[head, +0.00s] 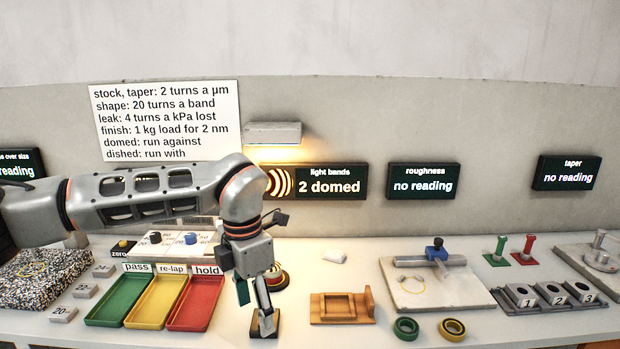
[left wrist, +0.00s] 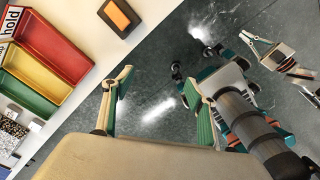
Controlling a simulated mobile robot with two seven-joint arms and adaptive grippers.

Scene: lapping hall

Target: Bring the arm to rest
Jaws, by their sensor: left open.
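My left arm reaches in from the left in the head view, over the bench. Its gripper (head: 264,318) points down near the bench's front edge, right of the red hold tray. In the left wrist view my left gripper (left wrist: 157,104) is open, its two green-padded fingers wide apart with only dark floor between them. What seems to be my right gripper (left wrist: 270,50) shows at the right of the left wrist view, over the floor.
The green (head: 118,306), yellow (head: 155,304) and red (head: 195,305) trays lie left of my left gripper. A dark pad with an orange top (left wrist: 118,15) shows in the left wrist view. A wooden fixture (head: 343,307) stands to the right. Dark floor lies before the bench.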

